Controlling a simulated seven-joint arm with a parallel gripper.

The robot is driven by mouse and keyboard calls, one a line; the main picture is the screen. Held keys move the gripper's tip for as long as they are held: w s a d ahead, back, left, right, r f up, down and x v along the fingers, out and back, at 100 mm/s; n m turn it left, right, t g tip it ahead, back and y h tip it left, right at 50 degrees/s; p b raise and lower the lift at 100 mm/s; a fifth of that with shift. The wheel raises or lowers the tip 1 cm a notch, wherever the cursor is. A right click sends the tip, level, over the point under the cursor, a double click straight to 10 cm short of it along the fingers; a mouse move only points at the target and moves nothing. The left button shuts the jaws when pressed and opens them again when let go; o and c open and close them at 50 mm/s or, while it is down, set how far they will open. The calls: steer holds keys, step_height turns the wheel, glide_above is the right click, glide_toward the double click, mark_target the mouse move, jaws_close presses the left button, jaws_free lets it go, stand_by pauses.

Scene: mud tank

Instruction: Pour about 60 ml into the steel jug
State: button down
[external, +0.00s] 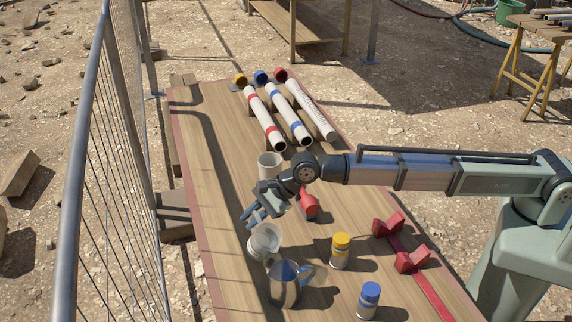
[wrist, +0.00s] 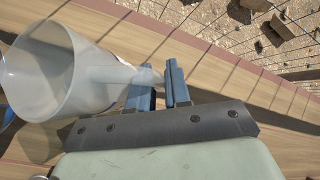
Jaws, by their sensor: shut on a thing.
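The jug's inside is hidden.
A pale cup (external: 269,166) stands behind my gripper. A red item (external: 310,205) is partly hidden by my wrist. A yellow-capped bottle (external: 340,251) and a blue-capped bottle (external: 369,300) stand right of the jug. Red brackets (external: 411,262) and several tubes (external: 265,118) also lie on the table.

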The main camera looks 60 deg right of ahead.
mark_target(255, 212)
steer(key=shift+s+a+r+n+t+h, duration=0.2)
steer(key=shift+s+a+r+t, duration=0.15)
steer(key=shift+r, duration=0.25)
steer(key=shift+s+a+r+n+t+h, duration=0.2)
steer(key=shift+s+r+t, duration=0.15)
steer(key=shift+s+r, duration=0.15)
steer(key=shift+s+a+r+n+t+h+p, duration=0.15)
steer(key=shift+r+n+t, duration=0.15)
steer(key=shift+r, duration=0.25)
steer(key=shift+s+a+r+n+t+h+p, duration=0.1)
steer(key=shift+s+r+n+t+h+p, duration=0.1)
steer(key=shift+r+t, duration=0.35)
steer(key=shift+s+a+r+n+t+h+p, duration=0.15)
steer(key=shift+r+n+t, duration=0.1)
steer(key=shift+r, duration=0.35)
steer(key=shift+s+a+r+n+t+p, duration=0.2)
steer(key=shift+s+r+n+t+p, duration=0.1)
steer(key=shift+r+t+p, duration=0.3)
steer(key=shift+s+a+r+h, duration=0.1)
steer(key=shift+s+r+h, duration=0.05)
steer(key=shift+r+h, duration=0.15)
steer(key=shift+s+a+r+n+t+p, duration=0.3)
steer(key=shift+r+t+p, duration=0.2)
steer(key=shift+p, duration=0.7)
